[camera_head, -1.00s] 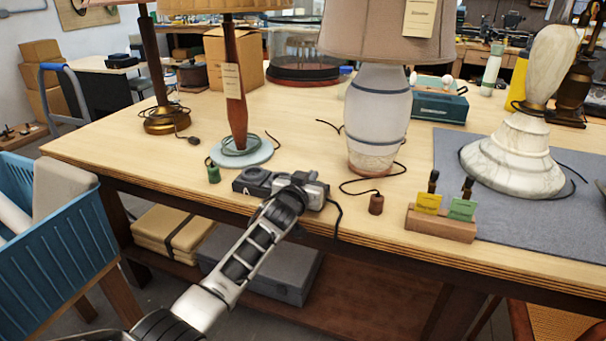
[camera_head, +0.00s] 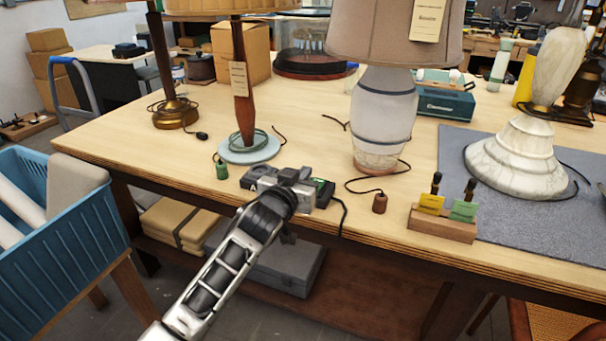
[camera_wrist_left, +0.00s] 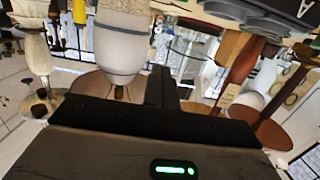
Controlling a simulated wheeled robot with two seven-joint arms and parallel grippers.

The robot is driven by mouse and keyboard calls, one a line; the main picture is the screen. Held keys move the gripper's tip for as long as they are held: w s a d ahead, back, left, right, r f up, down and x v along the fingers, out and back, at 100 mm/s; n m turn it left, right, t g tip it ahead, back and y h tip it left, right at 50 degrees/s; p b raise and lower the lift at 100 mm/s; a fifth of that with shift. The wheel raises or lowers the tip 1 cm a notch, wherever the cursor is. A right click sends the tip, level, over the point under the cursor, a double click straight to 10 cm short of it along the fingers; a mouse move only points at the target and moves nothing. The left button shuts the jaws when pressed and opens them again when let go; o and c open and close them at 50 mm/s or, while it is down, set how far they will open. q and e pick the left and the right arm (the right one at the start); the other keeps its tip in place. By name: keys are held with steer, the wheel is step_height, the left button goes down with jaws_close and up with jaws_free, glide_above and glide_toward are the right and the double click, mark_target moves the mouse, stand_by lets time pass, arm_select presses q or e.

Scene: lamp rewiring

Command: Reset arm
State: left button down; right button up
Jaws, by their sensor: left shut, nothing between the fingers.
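My left gripper (camera_head: 295,177) is over the front edge of the workbench, at a grey and black device (camera_head: 262,178). It hides part of the device, and I cannot tell whether they touch. In the left wrist view its dark fingers (camera_wrist_left: 165,90) are together with nothing between them. A dark device surface marked "A" (camera_wrist_left: 262,18) shows at that view's upper right. My right gripper is in neither view.
On the workbench (camera_head: 110,135) stand a red-brown lamp (camera_head: 242,95), a blue-striped ceramic lamp (camera_head: 384,120) and a marble lamp (camera_head: 520,155). A wooden block (camera_head: 441,226) holds tagged pieces. A blue bin (camera_head: 75,250) stands left. Cords lie near the front edge.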

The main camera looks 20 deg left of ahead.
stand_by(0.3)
arm_select(q)
steer(key=s+d+f+m+g+h, duration=0.1)
steer(key=s+d+f+g, duration=0.2)
steer(key=s+f, duration=1.15)
steer(key=s+d+f+g, duration=0.1)
steer(key=s+f, duration=0.1)
steer(key=s, duration=0.4)
steer(key=s+d+f+g, duration=0.1)
steer(key=s+f, duration=0.2)
steer(key=s, duration=0.2)
steer(key=s+f+m+g+h, duration=0.1)
steer(key=s+f, duration=0.1)
steer(key=s, duration=0.4)
steer(key=shift+s+d+f, duration=0.35)
steer(key=shift+d, duration=0.05)
